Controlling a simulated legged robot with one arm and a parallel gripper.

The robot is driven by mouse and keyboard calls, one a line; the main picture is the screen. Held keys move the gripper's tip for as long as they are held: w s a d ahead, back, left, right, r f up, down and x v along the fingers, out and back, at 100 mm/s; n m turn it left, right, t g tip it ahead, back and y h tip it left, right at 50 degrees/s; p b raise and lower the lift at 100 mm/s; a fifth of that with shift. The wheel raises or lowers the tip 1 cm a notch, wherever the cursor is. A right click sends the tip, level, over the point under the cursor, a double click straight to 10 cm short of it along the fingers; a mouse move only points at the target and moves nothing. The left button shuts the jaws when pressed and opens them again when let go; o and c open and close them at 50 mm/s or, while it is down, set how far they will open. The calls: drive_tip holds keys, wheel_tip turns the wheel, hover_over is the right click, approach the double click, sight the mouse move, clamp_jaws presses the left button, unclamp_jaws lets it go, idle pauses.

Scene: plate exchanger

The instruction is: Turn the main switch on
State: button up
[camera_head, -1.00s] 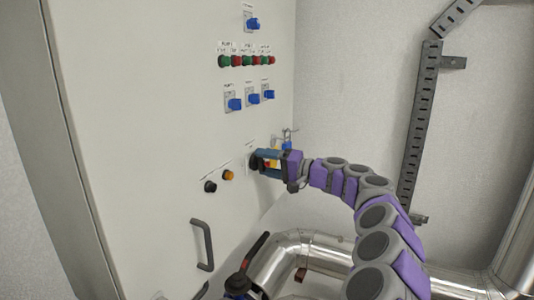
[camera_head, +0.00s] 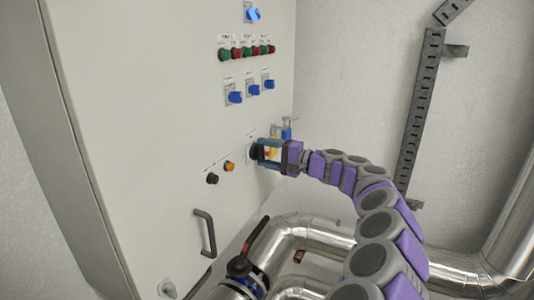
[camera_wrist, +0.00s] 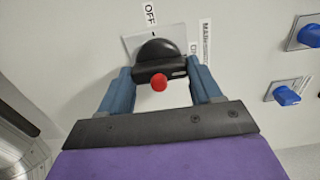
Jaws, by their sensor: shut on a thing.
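The main switch is a round black knob with a bar handle (camera_wrist: 158,66), on a light plate in the wrist view. An OFF label (camera_wrist: 150,14) stands above it, and a second label, partly hidden and starting with "O" (camera_wrist: 194,48), is at its right. A red round tip (camera_wrist: 159,84) shows at the front of the handle. My gripper (camera_wrist: 162,80) has its blue fingers on either side of the handle, shut on it. In the head view my gripper (camera_head: 267,155) is at the cabinet front and hides most of the switch.
The white cabinet (camera_head: 130,120) carries blue selector knobs (camera_head: 235,97), red and green buttons (camera_head: 237,54), and black and orange buttons (camera_head: 229,166). A black door handle (camera_head: 205,232) sticks out below. Metal pipes (camera_head: 300,232) run low on the right.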

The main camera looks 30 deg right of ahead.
drive_tip(key=shift+f, duration=0.15)
drive_tip(key=o, duration=1.1)
drive_tip(key=shift+w+d, duration=0.15)
drive_tip(key=shift+w, duration=0.05)
drive_tip(key=shift+c, duration=0.2)
drive_tip(key=shift+s, duration=0.15)
drive_tip(key=b+v, duration=0.1)
drive_tip(key=v, duration=1.6)
drive_tip(key=shift+d, duration=0.25)
drive_tip(key=shift+f+b, duration=0.1)
drive_tip(key=shift+b, duration=0.2)
